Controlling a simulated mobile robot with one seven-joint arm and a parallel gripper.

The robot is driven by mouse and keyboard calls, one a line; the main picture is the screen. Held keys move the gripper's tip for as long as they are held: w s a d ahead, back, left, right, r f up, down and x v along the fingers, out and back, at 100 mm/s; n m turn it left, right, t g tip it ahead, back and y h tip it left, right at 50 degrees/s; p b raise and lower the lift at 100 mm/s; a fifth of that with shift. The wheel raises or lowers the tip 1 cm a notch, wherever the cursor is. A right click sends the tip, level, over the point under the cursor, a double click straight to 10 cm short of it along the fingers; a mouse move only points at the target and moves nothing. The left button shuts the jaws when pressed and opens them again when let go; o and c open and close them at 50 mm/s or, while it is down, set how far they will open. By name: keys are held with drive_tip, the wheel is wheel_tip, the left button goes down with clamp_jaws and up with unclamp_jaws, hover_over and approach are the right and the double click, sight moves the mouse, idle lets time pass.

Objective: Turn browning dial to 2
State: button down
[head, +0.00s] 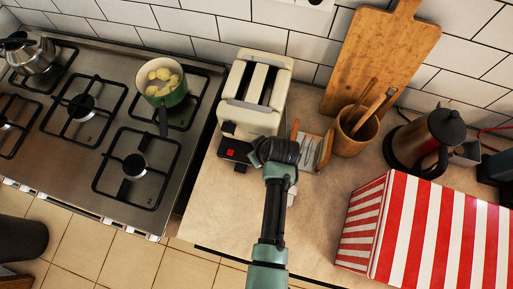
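A cream two-slot toaster (243,117) stands on the counter, right of the stove. Its near end faces me and is partly covered. The browning dial cannot be made out. My gripper (250,152) is at the end of my green and dark arm, just in front of the toaster's near end. The wrist blocks the view of the fingertips, so I cannot tell whether they touch the toaster or how far apart they are. A dark piece with a red square (231,153) shows left of my wrist; I cannot tell what it belongs to.
A gas stove (62,152) holds a green pot (164,101) and a kettle (34,57). A utensil cup (348,143), cutting board (372,48), dark metal jug (425,140) and red-and-white striped box (430,232) stand right. The counter (222,205) is clear left of my arm.

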idle(0.4)
drive_tip(key=c, duration=0.9)
unclamp_jaws()
